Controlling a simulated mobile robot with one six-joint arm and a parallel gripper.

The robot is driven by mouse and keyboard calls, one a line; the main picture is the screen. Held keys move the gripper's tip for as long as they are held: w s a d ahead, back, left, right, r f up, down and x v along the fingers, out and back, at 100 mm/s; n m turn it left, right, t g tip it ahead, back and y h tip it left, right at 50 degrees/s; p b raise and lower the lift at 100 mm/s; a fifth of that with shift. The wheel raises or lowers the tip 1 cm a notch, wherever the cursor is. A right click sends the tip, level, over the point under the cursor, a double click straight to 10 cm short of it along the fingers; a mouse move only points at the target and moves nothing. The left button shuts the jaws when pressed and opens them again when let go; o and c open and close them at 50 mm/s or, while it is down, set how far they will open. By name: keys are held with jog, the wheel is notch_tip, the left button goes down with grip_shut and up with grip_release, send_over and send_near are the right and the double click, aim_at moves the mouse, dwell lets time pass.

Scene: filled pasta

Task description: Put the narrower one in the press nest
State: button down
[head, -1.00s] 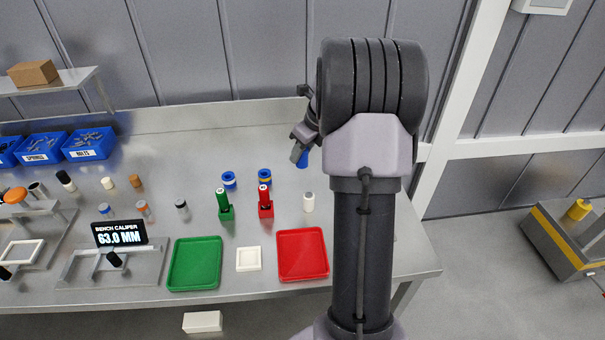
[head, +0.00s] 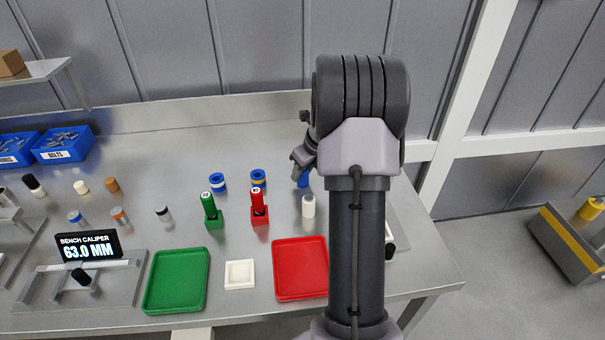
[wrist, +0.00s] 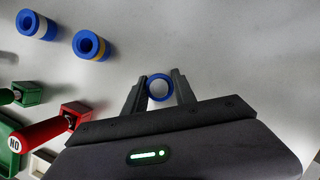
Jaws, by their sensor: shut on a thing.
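My gripper (wrist: 159,88) is shut on a blue ring-shaped part (wrist: 150,91), seen end-on between the fingers in the wrist view. In the head view the held blue part (head: 304,179) hangs at my gripper, partly behind my arm. Two other blue hollow parts stand on the bench: one with a white band (head: 217,181) and one with a yellow band (head: 258,178). A fixture with a white piece (head: 389,232) and a black knob (head: 390,252) shows right of my arm, mostly hidden; I cannot tell if it is the press nest.
A green tray (head: 150,300), a white square dish (head: 239,288) and a red tray (head: 300,297) line the front. The caliper display (head: 88,247) reads 63.0 MM.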

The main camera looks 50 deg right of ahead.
jog(key=shift+f, duration=0.15)
jog(key=c, duration=1)
grip_release()
